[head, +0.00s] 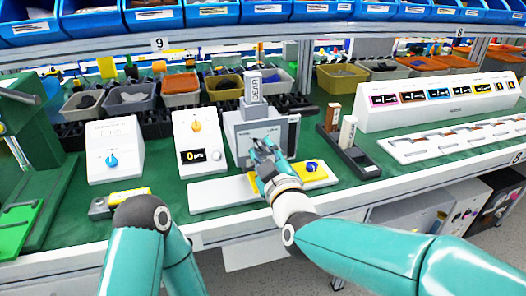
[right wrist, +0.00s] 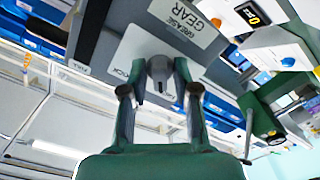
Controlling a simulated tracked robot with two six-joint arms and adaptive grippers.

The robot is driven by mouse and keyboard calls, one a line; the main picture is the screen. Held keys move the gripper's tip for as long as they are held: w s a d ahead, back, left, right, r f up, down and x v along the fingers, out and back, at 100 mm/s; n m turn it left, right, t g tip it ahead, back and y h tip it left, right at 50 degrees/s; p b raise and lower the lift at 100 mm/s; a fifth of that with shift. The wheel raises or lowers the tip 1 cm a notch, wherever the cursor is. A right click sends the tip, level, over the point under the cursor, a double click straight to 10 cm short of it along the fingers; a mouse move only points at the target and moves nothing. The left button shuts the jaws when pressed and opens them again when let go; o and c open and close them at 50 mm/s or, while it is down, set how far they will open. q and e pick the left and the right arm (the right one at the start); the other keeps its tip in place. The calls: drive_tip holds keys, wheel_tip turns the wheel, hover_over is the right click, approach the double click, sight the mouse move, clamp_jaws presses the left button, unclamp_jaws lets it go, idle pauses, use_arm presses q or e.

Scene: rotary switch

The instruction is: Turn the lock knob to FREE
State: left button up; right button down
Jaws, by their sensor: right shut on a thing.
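The lock knob (right wrist: 159,72) is a grey knob on a pale plate (right wrist: 132,48) in the right wrist view, where the picture is turned over. Dark lettering stands on the plate to both sides of it, too small to read surely. My right gripper (right wrist: 160,92) has a finger on each side of the knob and is shut on it. In the head view my right gripper (head: 262,150) is at the front of the grey machine (head: 284,127) and hides the knob. Of my left arm only a link shows; its gripper is out of view.
A yellow plate with a blue knob (head: 313,168) lies just right of my right gripper. A dark holder with upright blocks (head: 357,160) stands to the right. Bins line the back.

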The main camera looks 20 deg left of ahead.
drive_tip(key=shift+f+n, duration=0.1)
drive_tip(key=shift+n, duration=0.9)
drive_tip(key=c, duration=1.2)
unclamp_jaws()
drive_tip(key=shift+o, duration=0.2)
drive_tip(key=shift+s+d, duration=0.25)
drive_tip(key=shift+s, duration=0.15)
drive_tip(key=v, duration=1.1)
